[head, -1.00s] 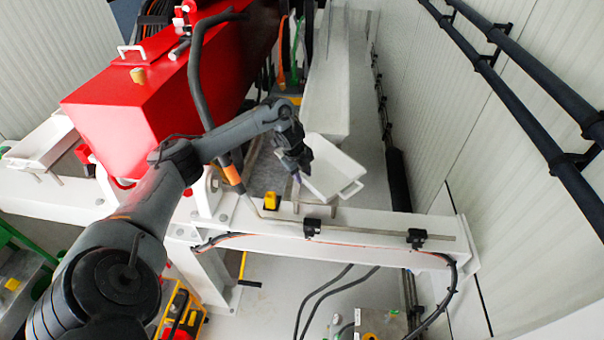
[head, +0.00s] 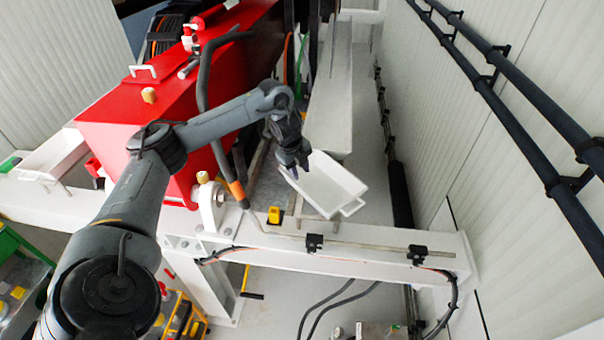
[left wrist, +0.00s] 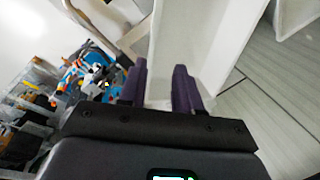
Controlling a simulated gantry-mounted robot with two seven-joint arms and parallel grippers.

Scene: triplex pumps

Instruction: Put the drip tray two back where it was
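A white open drip tray (head: 335,184) lies tilted in the picture, just behind the white beam, with a handle at its front right corner. My left gripper (head: 299,168) is at the tray's upper left end, fingers pointing down toward it. In the left wrist view its two purple fingers (left wrist: 161,88) stand apart, and a white tray surface (left wrist: 175,45) shows between and beyond them. The fingers look open; whether either touches the tray is hard to tell. My right gripper is in no view.
A second white tray (head: 60,152) sits far left. Black wall pipes (head: 500,70) run at right.

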